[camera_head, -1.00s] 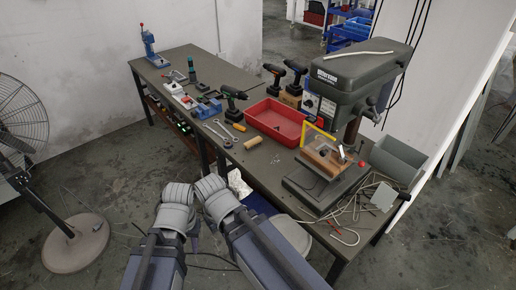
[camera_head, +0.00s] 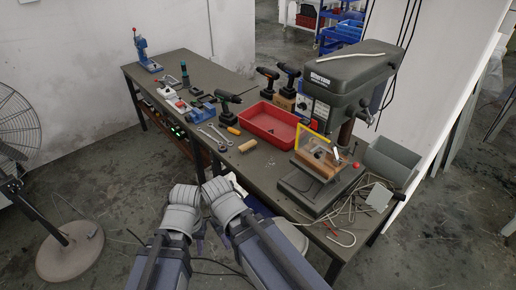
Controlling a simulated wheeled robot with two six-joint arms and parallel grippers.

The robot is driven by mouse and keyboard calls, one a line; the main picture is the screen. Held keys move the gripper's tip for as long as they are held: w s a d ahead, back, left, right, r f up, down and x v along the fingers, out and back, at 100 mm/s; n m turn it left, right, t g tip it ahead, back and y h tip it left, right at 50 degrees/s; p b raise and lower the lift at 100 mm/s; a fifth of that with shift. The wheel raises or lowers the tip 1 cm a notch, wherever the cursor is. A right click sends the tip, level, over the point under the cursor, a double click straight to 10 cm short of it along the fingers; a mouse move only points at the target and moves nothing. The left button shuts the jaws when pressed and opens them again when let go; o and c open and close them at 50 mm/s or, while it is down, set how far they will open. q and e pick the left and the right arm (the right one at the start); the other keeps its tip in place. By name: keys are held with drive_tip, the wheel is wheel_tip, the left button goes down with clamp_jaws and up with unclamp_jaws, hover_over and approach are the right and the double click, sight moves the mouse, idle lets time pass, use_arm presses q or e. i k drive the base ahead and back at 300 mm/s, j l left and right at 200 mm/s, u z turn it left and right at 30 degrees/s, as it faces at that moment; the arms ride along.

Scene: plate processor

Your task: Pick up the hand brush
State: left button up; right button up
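I cannot clearly make out a hand brush in the head view. A short tan, rounded piece (camera_head: 247,146) lies on the workbench (camera_head: 272,178) in front of the red tray; it is too small to tell whether it is the brush. My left gripper (camera_head: 198,236) is low in the picture, in front of the bench edge and apart from the things on top. Only small dark parts of it show beside my grey wrist. My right arm is beside it, and its gripper is mostly hidden behind my wrist. Nothing is seen held.
A red tray (camera_head: 268,123) and a drill press (camera_head: 343,82) stand on the bench. Cordless drills, wrenches (camera_head: 213,136) and a yellow-handled tool (camera_head: 233,131) lie left of the press. Loose cable (camera_head: 345,205) covers the right corner. A fan (camera_head: 66,247) stands at left on open floor.

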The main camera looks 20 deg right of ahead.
sight(247, 147)
drive_tip(key=i+z, duration=0.1)
drive_tip(key=z, duration=0.25)
drive_tip(key=j+z, duration=0.15)
drive_tip(key=z, duration=0.25)
drive_tip(key=i+j+z, duration=0.1)
drive_tip(key=z, duration=0.25)
drive_tip(key=i+j+z, duration=0.3)
drive_tip(key=j, duration=0.3)
drive_tip(key=j+z, duration=0.35)
drive_tip(key=j, duration=0.2)
drive_tip(key=i+j+z, duration=0.1)
drive_tip(key=j+z, duration=0.2)
drive_tip(key=j, duration=0.35)
drive_tip(key=j+z, duration=0.15)
drive_tip(key=j, duration=2.8)
